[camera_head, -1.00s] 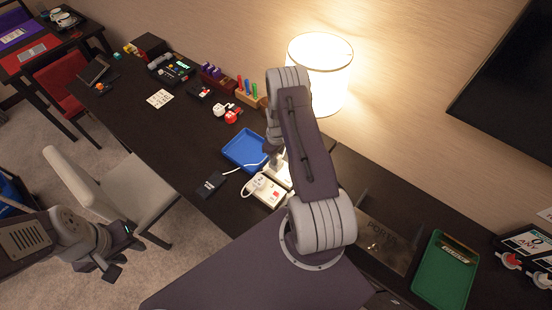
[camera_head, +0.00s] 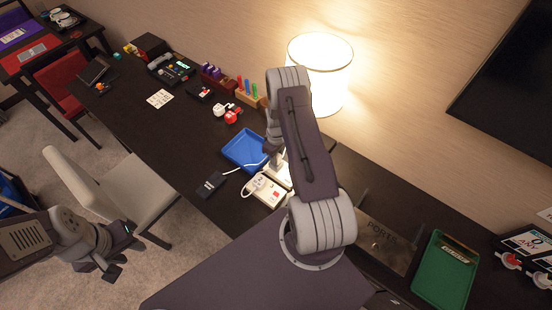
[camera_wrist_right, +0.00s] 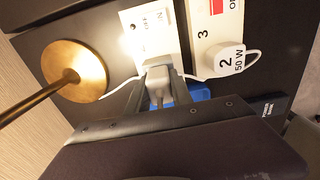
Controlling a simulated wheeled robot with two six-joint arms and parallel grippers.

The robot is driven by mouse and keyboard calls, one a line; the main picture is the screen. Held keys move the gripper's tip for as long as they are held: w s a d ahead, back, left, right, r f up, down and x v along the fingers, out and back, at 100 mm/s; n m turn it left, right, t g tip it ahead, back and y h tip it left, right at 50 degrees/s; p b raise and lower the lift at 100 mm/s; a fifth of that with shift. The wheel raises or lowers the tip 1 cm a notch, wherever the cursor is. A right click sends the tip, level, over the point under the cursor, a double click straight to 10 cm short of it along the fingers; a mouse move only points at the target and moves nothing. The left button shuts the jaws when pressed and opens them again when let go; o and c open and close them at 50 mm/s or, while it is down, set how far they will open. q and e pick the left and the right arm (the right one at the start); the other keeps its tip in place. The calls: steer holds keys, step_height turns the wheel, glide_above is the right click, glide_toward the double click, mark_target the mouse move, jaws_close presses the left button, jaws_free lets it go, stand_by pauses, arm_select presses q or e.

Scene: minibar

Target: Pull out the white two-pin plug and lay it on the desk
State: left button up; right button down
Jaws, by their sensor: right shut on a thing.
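In the right wrist view, my right gripper (camera_wrist_right: 157,76) is shut on a pale plug (camera_wrist_right: 158,88). The plug is at the edge of a white socket box (camera_wrist_right: 148,32); I cannot tell whether its pins are in the box. In the head view, my right arm partly covers the socket box (camera_head: 281,175) and hides the fingertips. A round white plug marked 2, 50 W (camera_wrist_right: 230,60) is on a white strip (camera_wrist_right: 200,35) with a red switch, beside the box. My left gripper (camera_head: 100,268) hangs off the desk's front side, away from the plugs.
A lit lamp (camera_head: 320,68) stands behind; its brass base (camera_wrist_right: 75,75) is close to my right gripper. A blue tray (camera_head: 243,148) and a black power bank (camera_head: 209,186) lie left of the strip. A green tray (camera_head: 444,272) lies right. Bare desk (camera_head: 180,140) shows left of the blue tray.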

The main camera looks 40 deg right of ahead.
steer(key=shift+r+p, duration=2)
steer(key=shift+r, duration=1.05)
